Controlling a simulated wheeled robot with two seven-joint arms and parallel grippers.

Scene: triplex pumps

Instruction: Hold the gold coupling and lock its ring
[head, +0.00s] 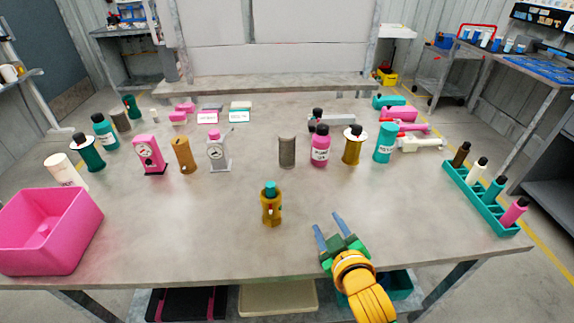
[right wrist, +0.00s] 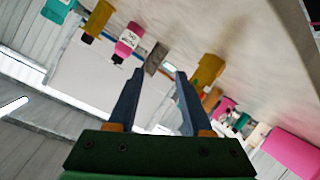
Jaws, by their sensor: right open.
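The gold coupling (head: 271,206) stands upright near the middle of the table, with a teal-blue top and a gold body that has a darker opening in its side. A gold piece that looks like it shows in the right wrist view (right wrist: 207,70), just beyond and to the right of the right fingertip. My right gripper (head: 327,221) is open and empty, to the right of the coupling and apart from it. Its two blue-grey fingers also show in the right wrist view (right wrist: 160,72). My left gripper is not in view. The ring's lock state is too small to tell.
Behind the coupling stand a grey cylinder (head: 287,152), a pink bottle (head: 320,146) and a gold bottle (head: 352,146). A pink bin (head: 48,232) is at the left edge, a teal rack (head: 483,199) at the right. The table around the coupling is clear.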

